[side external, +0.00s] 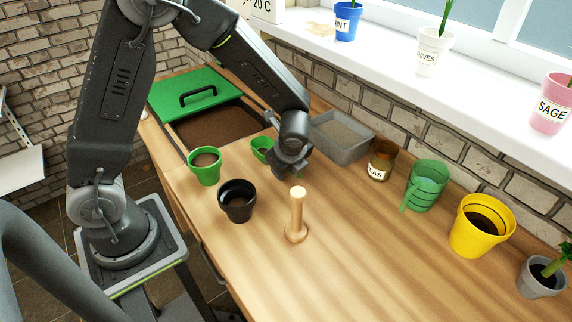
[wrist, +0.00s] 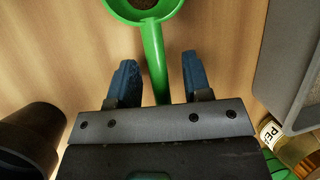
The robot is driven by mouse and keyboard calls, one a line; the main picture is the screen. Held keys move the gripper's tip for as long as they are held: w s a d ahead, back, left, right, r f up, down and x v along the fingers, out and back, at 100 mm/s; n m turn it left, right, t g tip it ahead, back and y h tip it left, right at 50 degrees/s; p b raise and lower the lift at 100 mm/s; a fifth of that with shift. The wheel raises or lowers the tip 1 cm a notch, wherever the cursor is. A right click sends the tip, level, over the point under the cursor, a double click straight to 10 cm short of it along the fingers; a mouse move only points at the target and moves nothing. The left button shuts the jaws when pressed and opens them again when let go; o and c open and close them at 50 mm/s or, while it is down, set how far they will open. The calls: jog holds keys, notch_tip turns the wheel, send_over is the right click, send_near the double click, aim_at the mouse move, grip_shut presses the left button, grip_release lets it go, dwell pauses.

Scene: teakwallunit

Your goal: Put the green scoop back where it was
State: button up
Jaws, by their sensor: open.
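The green scoop (side external: 261,146) lies on the wooden bench near my gripper (side external: 290,166). In the wrist view, the scoop's bowl (wrist: 146,8) is at the top edge with dark soil in it, and its handle runs down between my two blue fingers (wrist: 158,78). The fingers are open, one on each side of the handle with gaps to both. The handle's end is hidden behind the gripper body. In the side view, my gripper hides most of the handle.
A grey tray (side external: 344,150) and a PEAS jar (side external: 380,170) stand right of my gripper. A black pot (side external: 237,216), green pot (side external: 205,179) and wooden dibber (side external: 297,213) stand in front. A green-lidded soil bin (side external: 166,113) is left. Further right are a green container (side external: 424,202) and yellow pot (side external: 470,242).

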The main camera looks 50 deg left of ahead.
jog(key=v, duration=1.2)
jog(key=s+r+n+t+h, duration=0.1)
jog(key=s+r+n+h, duration=0.1)
jog(key=s+r+n, duration=0.3)
jog(key=s+a+r+n+t+h, duration=0.1)
jog(key=s+r+n, duration=0.3)
jog(key=s+n, duration=0.6)
jog(key=shift+s+a+r+n+t+h, duration=0.2)
jog(key=shift+s+r+n+t+h, duration=0.15)
jog(key=shift+n+t+h, duration=0.6)
